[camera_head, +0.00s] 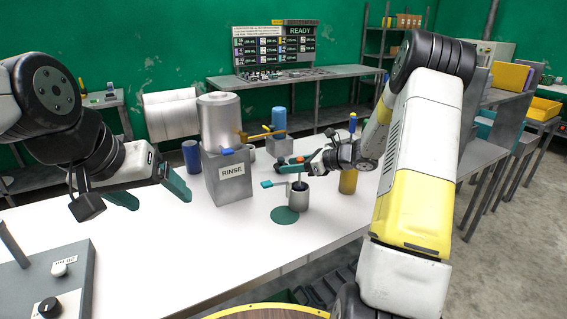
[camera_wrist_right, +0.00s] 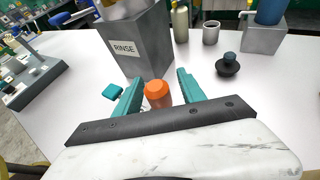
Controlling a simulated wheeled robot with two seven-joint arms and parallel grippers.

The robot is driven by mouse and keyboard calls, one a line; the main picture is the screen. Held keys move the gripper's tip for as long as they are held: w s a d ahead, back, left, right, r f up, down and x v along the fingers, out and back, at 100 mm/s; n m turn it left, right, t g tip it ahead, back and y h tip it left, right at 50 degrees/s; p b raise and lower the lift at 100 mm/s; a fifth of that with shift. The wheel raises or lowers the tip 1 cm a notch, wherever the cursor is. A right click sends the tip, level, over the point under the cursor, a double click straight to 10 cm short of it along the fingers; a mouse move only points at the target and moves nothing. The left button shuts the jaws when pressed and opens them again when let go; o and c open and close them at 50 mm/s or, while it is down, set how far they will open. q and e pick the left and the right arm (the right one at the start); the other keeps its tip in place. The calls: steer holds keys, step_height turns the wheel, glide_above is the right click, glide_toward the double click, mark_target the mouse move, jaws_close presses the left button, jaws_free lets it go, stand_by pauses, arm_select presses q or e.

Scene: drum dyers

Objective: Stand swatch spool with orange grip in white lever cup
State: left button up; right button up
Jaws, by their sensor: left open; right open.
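The swatch spool's orange grip (camera_head: 299,160) is above a pale grey-white cup (camera_head: 299,198) with a dark inside and a teal lever (camera_head: 268,184). A thin stem runs from the grip down toward the cup's mouth. The spool looks upright in the cup, but its lower end is hidden. My right gripper (camera_head: 300,166) is open at the grip. In the right wrist view the orange grip (camera_wrist_right: 158,93) is between the two teal fingers, with the lever (camera_wrist_right: 113,91) just left; the cup is hidden. My left gripper (camera_head: 150,193) is open and empty over the table's left side.
A grey RINSE block (camera_head: 228,177) with a metal tank stands behind the cup. A green disc (camera_head: 286,215) lies in front. A yellow cylinder (camera_head: 348,181) is to the right. A dark spool (camera_wrist_right: 228,65) and a grey cup (camera_wrist_right: 211,33) show in the wrist view. The front-middle tabletop is clear.

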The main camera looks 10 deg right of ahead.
steer(key=v, duration=0.8)
steer(key=shift+a, duration=0.1)
